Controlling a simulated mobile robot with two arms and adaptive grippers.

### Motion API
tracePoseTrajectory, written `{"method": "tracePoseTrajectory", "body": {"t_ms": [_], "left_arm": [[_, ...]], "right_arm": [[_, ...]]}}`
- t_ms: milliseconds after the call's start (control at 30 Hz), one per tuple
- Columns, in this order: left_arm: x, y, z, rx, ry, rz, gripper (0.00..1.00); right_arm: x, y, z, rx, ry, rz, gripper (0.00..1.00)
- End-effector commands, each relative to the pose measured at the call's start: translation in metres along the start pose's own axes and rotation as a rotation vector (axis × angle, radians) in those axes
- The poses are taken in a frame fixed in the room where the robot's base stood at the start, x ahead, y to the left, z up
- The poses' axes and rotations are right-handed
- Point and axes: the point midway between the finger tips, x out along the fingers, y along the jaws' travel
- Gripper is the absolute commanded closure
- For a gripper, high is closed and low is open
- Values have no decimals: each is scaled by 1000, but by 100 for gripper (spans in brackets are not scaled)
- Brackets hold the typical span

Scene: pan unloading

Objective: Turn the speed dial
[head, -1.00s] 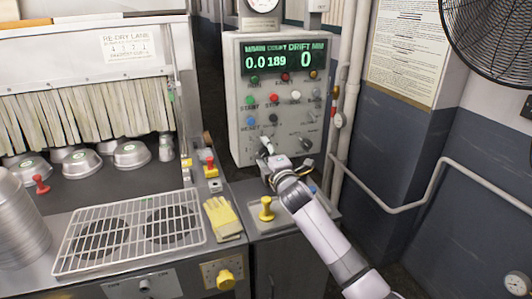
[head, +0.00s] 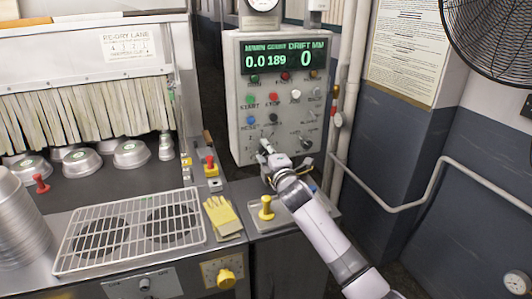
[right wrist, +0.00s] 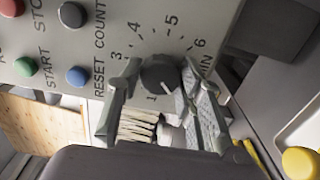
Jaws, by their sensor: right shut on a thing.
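The speed dial (right wrist: 158,74) is a dark round knob on the grey panel, ringed by printed numbers, with a pale pointer line towards the lower right in the right wrist view. My right gripper (right wrist: 160,84) has one finger on each side of the dial and is shut on it. In the head view, my right gripper (head: 267,152) reaches the lower left of the control panel (head: 241,121) and covers the dial. The panel's green display (head: 283,58) reads 0.0, 189 and 0. My left gripper is not in view.
A black knob (head: 307,143) sits right of my gripper, with coloured buttons above. A pipe (head: 349,90) runs beside the panel. Metal pans (head: 131,153) stand at left, beyond a wire rack (head: 130,232).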

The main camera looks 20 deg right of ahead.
Motion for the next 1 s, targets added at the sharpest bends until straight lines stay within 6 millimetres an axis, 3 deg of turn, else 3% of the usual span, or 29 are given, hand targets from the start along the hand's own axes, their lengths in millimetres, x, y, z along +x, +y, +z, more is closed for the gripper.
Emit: {"method": "tracePoseTrajectory", "body": {"t_ms": [467, 1000], "left_arm": [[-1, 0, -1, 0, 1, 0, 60], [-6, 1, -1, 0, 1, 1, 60]], "right_arm": [[0, -2, 0, 140, -1, -3, 94], [0, -2, -1, 635, -1, -3, 94]]}}
